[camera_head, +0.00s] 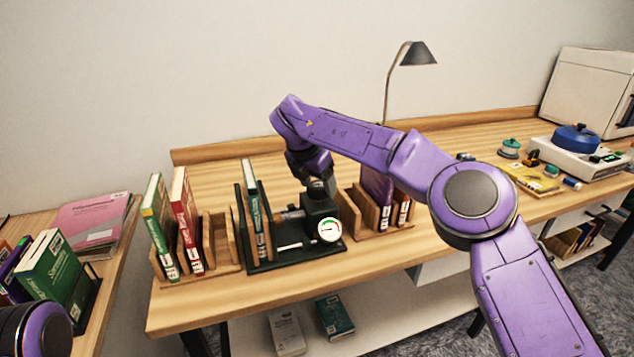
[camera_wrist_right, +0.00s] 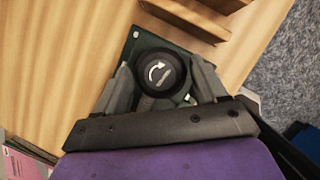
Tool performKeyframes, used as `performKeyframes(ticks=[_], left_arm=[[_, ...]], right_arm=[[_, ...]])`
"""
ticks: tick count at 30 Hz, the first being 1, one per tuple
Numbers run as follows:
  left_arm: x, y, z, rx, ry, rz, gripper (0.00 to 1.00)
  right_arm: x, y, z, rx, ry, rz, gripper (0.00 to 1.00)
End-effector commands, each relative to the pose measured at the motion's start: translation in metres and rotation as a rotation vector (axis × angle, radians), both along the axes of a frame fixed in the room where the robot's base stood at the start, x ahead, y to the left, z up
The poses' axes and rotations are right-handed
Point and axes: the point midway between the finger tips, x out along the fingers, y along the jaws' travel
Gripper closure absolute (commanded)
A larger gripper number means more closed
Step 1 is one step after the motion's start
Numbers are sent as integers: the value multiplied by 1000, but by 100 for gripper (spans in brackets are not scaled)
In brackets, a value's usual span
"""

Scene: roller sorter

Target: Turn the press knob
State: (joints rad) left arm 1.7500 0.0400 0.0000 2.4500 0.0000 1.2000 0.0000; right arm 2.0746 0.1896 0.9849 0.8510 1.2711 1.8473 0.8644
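The press (camera_head: 321,212) is a dark green machine on the wooden table, with a round white gauge (camera_head: 330,230) on its front. Its knob (camera_wrist_right: 160,73) is round and black with a white curved arrow, seen from above in the right wrist view. My right gripper (camera_wrist_right: 159,68) points down over the press, one finger on each side of the knob, with small gaps showing. In the head view the right gripper (camera_head: 318,180) is just at the top of the press and partly hides the knob. Of my left arm only a purple link shows; its gripper is out of view.
A green and a red book stand in a wooden rack (camera_head: 222,240) left of the press. Another book rack (camera_head: 365,215) stands close on its right. A dark lamp (camera_head: 418,54) rises behind. The table (camera_head: 215,300) is bare along its front left edge.

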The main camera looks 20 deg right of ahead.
Motion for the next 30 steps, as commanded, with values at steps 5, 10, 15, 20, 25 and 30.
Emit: performKeyframes(ticks=[5,10,15,20,25,30], left_arm=[[0,0,0,0,0,0,14],[0,0,0,0,0,0,14],[0,0,-3,0,0,0,14],[0,0,0,0,0,0,14],[0,0,3,0,0,0,14],[0,0,4,0,0,0,14]], right_arm=[[0,0,0,1,1,0,15],[0,1,2,1,1,1,15],[-7,10,27,0,-4,0,15],[-16,22,65,1,-2,0,15],[-22,30,91,0,0,0,15],[-24,32,98,0,1,0,15]])
